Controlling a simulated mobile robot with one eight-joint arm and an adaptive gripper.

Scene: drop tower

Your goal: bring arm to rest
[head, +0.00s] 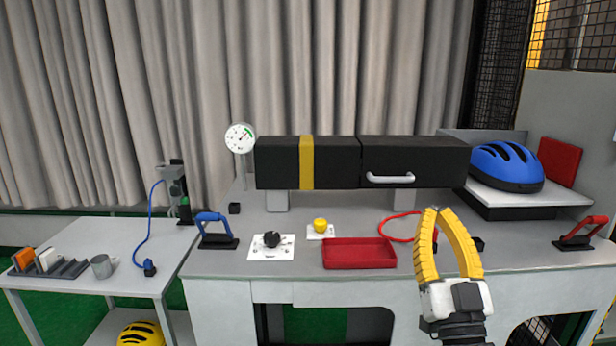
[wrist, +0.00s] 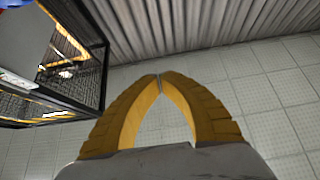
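My gripper (head: 438,211) stands upright in front of the right half of the grey workbench (head: 215,262), its yellow fingers pointing up. In the wrist view, the two fingertips (wrist: 159,75) meet with nothing between them, so it is shut and empty. It appears clear of the bench things, though it covers part of the bench edge and the area behind it in the head view. The wrist camera looks up at pale ceiling tiles.
The bench holds a red tray (head: 359,254), a black drawer box (head: 413,160), a yellow button (head: 320,225), a black knob (head: 272,239), a gauge (head: 240,138) and a blue helmet (head: 505,165). A side table (head: 85,287) stands left. The wrist view shows a black mesh cage (wrist: 88,70).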

